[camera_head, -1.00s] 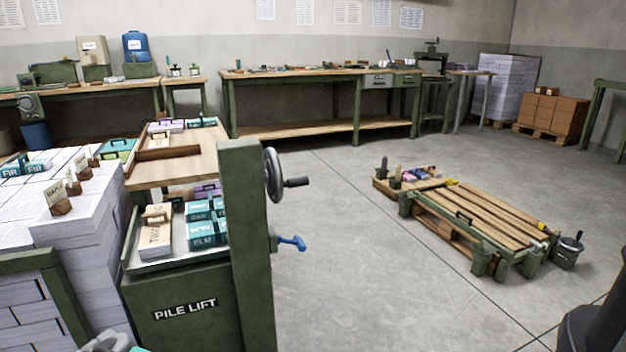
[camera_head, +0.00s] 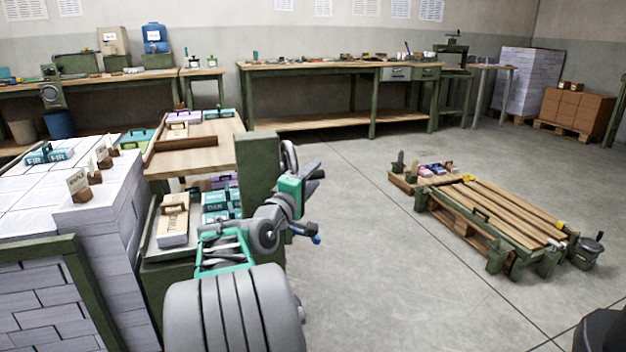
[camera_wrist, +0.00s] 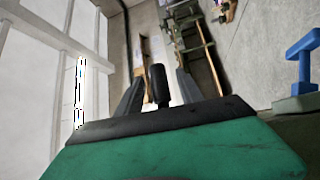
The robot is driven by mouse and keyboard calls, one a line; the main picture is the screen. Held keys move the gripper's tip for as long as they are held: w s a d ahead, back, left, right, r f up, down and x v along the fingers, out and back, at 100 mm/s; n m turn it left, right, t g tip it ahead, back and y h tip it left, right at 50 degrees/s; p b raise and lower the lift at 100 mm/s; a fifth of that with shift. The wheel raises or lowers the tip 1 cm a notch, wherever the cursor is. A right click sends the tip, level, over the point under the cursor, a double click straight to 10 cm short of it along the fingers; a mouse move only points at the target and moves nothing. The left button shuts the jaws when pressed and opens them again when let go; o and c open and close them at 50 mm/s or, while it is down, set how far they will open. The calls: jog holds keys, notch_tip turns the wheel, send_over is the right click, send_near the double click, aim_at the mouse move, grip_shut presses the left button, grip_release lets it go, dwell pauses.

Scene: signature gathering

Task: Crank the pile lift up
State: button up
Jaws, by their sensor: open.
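The pile lift is a green cabinet with a post (camera_head: 257,160), left of centre in the head view. Its handwheel (camera_head: 289,153) shows only in part behind my arm. My gripper (camera_head: 313,180) is at the wheel's right side, with its fingers open. In the wrist view, a dark upright cylinder (camera_wrist: 160,82), apparently the wheel's crank handle, stands between the two grey fingers (camera_wrist: 158,95). I cannot tell whether they touch it. The blue lever (camera_head: 303,233) sits lower on the post and also shows in the wrist view (camera_wrist: 303,58).
Tall paper stacks (camera_head: 95,215) stand left of the lift. A tray (camera_head: 160,250) with labelled blocks sits on top. A low wooden pallet bench (camera_head: 490,215) stands on the floor to the right. Open floor (camera_head: 370,270) lies between, and a long workbench (camera_head: 340,68) is at the back.

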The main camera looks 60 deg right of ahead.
jog(key=shift+d, duration=0.4)
grip_shut()
dwell(1.2)
